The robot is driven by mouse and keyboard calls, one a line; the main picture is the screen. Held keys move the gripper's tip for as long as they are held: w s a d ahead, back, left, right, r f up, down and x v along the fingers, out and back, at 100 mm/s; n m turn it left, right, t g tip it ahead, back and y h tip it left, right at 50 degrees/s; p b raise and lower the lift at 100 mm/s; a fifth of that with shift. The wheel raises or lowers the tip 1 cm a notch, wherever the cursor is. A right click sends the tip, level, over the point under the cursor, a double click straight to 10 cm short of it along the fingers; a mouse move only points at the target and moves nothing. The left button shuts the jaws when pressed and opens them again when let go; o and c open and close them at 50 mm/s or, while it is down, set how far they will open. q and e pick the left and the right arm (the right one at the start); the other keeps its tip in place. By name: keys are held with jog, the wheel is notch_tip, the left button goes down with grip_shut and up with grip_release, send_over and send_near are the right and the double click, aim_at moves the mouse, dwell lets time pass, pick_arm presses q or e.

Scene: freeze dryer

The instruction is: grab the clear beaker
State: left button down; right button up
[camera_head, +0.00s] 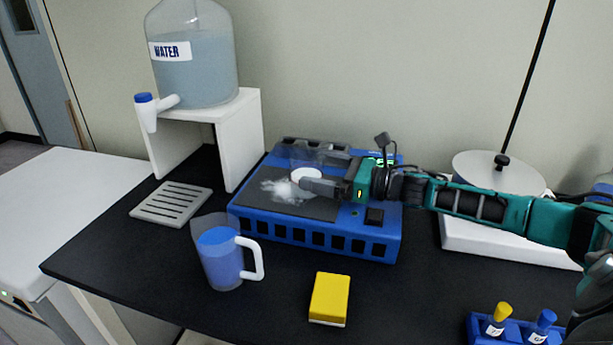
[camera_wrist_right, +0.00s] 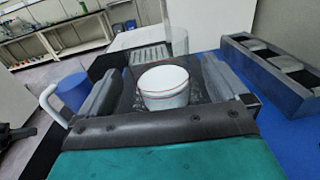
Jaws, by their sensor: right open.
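A small round clear beaker with white contents (camera_head: 306,174) stands on the dark top of the blue device (camera_head: 315,235), with white vapour beside it. In the right wrist view the beaker (camera_wrist_right: 163,87) shows upright, with a thin reddish rim. My right gripper (camera_head: 318,172) reaches in from the right and is open, one finger on each side of the beaker. In the wrist view the beaker is between the fingers (camera_wrist_right: 165,80); whether they touch it I cannot tell. In the head view the gripper partly hides the beaker. My left gripper is not in view.
A pitcher of blue liquid (camera_head: 221,262) with a white handle stands left of the device. A yellow block (camera_head: 329,298) lies in front. A water jug (camera_head: 194,60) is on a white stand (camera_head: 240,135), beside a slotted tray (camera_head: 172,203). A blue rack (camera_head: 478,329) is front right.

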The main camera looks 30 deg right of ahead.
aim_at(299, 167)
jog(key=shift+p+x, duration=0.3)
jog(key=shift+x, duration=2.3)
jog(key=shift+f, duration=0.15)
jog(key=shift+c, duration=0.4)
jog(key=shift+d, duration=0.1)
jog(key=c, duration=1.1)
